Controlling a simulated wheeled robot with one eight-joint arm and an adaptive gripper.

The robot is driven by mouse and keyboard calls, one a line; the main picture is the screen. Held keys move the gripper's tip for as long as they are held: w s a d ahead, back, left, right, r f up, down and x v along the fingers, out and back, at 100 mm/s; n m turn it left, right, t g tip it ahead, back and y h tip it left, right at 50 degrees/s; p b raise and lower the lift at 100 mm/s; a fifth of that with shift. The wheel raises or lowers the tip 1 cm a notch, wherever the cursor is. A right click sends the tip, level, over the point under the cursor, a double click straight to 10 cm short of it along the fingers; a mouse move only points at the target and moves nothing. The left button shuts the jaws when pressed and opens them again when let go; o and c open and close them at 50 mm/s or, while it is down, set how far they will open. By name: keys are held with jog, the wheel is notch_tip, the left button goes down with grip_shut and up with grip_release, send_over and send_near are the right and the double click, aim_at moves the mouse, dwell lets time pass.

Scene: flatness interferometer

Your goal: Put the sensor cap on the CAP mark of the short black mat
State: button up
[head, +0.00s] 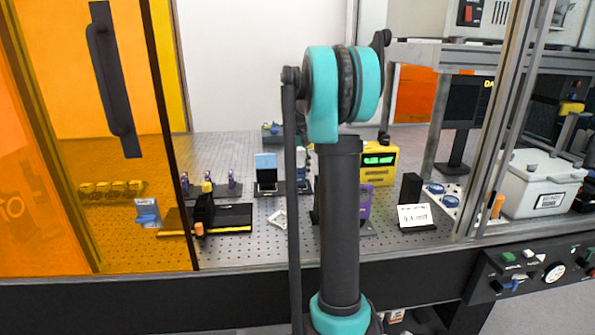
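A black mat (235,217) lies on the perforated table left of centre; I cannot read any CAP mark on it. A black upright part (203,208) stands at its left end, with a small orange piece (198,229) at its foot. I cannot surely tell which small object is the sensor cap. My arm rises through the middle of the view and covers part of the table behind it. My gripper is not clearly visible.
An orange panel with a dark handle (112,80) covers the left side. A yellow instrument (378,164) with a green display, a purple block (364,202), a white card (414,215) and a tray with blue round pieces (438,188) stand right of my arm. A metal post frames the right.

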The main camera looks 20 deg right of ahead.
jog(key=shift+f, duration=0.35)
dwell(0.3)
jog(key=o, duration=1)
jog(key=shift+r, duration=3.5)
jog(key=shift+s, duration=0.1)
